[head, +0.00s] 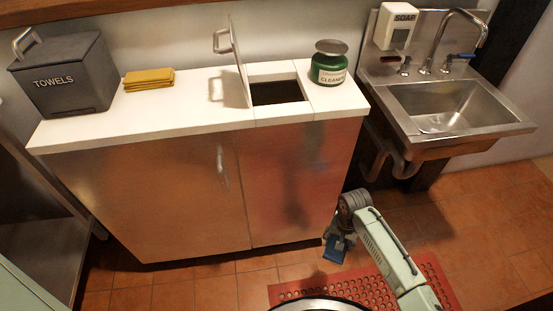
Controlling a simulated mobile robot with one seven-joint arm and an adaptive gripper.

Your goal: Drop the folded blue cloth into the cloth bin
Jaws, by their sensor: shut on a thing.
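The folded blue cloth (334,250) hangs low over the tiled floor, in front of the right end of the steel cabinet. My gripper (339,236) points down and is shut on the cloth; its fingers are small and partly hidden. No bin in view reads "cloth bin". The white counter has a dark square opening (278,92) with its hinged lid (239,62) standing upright. A dark grey box (62,80) marked TOWELS, with a closed handled lid, stands at the counter's left end. The gripper and cloth are below the counter top, apart from both.
A folded yellow cloth (149,79) lies on the white counter (190,113). A green cleaner jar (329,64) stands just right of the opening. A steel sink (447,103) with a soap dispenser (394,28) is at right. A red perforated mat (360,284) lies on the floor.

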